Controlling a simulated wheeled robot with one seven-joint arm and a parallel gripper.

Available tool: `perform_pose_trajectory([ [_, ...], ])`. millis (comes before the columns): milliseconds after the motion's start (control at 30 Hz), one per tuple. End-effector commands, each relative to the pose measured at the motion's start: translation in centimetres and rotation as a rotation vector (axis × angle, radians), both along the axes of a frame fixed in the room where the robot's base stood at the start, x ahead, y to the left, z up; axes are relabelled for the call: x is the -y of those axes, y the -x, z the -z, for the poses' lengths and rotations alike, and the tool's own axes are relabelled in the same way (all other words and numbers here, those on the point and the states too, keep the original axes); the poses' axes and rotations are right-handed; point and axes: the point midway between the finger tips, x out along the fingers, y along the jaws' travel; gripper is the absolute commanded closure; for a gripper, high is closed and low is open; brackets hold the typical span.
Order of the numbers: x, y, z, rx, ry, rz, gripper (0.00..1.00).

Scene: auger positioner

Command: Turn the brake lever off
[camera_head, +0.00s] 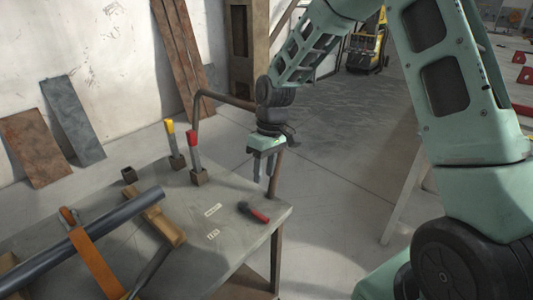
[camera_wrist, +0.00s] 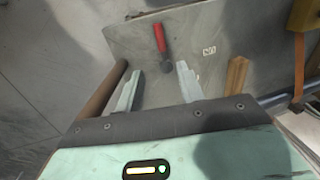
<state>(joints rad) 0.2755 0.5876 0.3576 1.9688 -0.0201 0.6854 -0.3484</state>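A short lever with a red grip and a dark pivot end (camera_head: 258,215) lies flat near the front right corner of the table top (camera_head: 235,235). Two white labels (camera_head: 212,210) are on the table left of it; their text is too small to read surely. In the wrist view the lever's red grip (camera_wrist: 159,38) points away from the fingers and its dark pivot is nearer. My gripper (camera_head: 265,168) hangs fingers down above the table's right edge, behind the lever and apart from it. In the wrist view my gripper (camera_wrist: 160,84) has its fingers spread, with nothing between them.
Two upright levers, one yellow-tipped (camera_head: 174,142) and one red-tipped (camera_head: 194,156), stand on the table's back part. A dark pipe (camera_head: 85,235) with an orange strap (camera_head: 92,255) and a wooden block (camera_head: 163,220) are at left. A brown bent pipe (camera_head: 225,97) runs behind.

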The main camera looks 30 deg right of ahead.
Motion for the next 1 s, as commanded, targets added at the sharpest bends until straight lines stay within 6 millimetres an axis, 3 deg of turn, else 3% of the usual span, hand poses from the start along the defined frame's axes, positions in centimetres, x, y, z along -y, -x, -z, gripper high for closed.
perform_pose_trajectory([
  [100, 0.4, -0.3, -2.3, 0.004, 0.000, 0.001, 0.62],
  [300, 0.8, -0.4, -4.3, 0.002, 0.000, -0.001, 0.62],
  [933, 0.8, -0.4, -4.6, 0.000, 0.000, -0.001, 0.62],
  [1000, -0.2, 0.2, -5.2, 0.003, 0.004, -0.014, 0.62],
])
